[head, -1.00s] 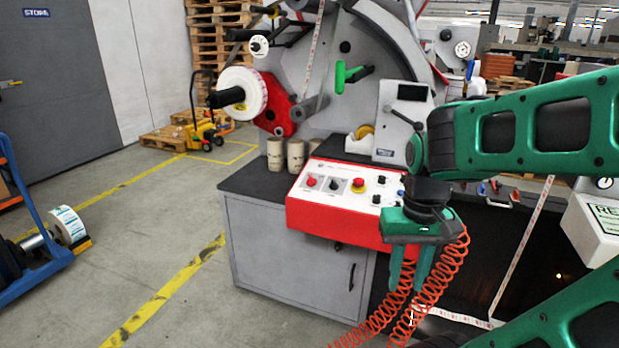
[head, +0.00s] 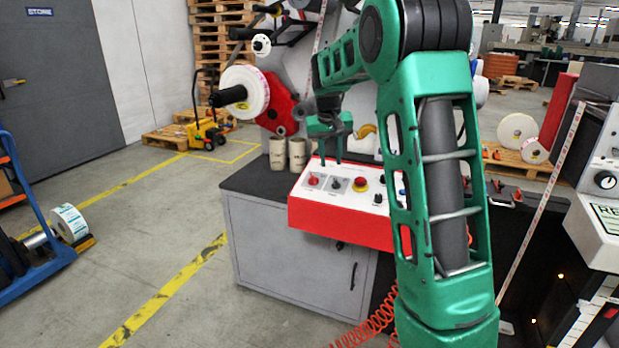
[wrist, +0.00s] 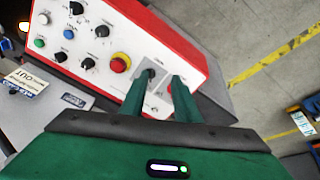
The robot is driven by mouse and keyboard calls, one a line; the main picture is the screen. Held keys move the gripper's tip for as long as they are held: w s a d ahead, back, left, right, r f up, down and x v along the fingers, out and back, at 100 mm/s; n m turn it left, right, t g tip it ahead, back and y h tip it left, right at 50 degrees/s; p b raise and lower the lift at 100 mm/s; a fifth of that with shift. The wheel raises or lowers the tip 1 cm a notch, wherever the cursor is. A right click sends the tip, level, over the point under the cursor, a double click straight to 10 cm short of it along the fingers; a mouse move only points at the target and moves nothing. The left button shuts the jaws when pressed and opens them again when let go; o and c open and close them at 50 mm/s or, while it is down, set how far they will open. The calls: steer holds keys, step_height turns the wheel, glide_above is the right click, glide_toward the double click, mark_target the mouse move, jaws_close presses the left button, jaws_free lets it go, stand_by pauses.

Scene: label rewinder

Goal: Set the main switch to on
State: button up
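The control panel (head: 340,222) is a red box with a white sloped top. On it a black rotary switch (head: 336,184) sits on a grey plate, with a red knob (head: 313,180) to its left and a red-and-yellow emergency stop (head: 360,184) to its right. No label is readable, so I cannot tell which is the main switch. My gripper (head: 330,162) is open and empty, pointing down just above and behind these knobs. In the wrist view the black switch (wrist: 149,74) shows between my open fingertips (wrist: 158,76), the red knob partly hidden by one finger. Contact is not visible.
Other knobs and buttons (wrist: 76,8) crowd the panel beside the emergency stop (wrist: 120,62). My arm hides the panel's right end in the head view.

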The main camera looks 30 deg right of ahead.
steer(key=t, duration=0.1)
glide_toward(313, 176)
steer(key=shift+n, duration=0.4)
steer(key=x, duration=0.8)
steer(key=shift+f, duration=0.2)
steer(key=shift+c, duration=0.6)
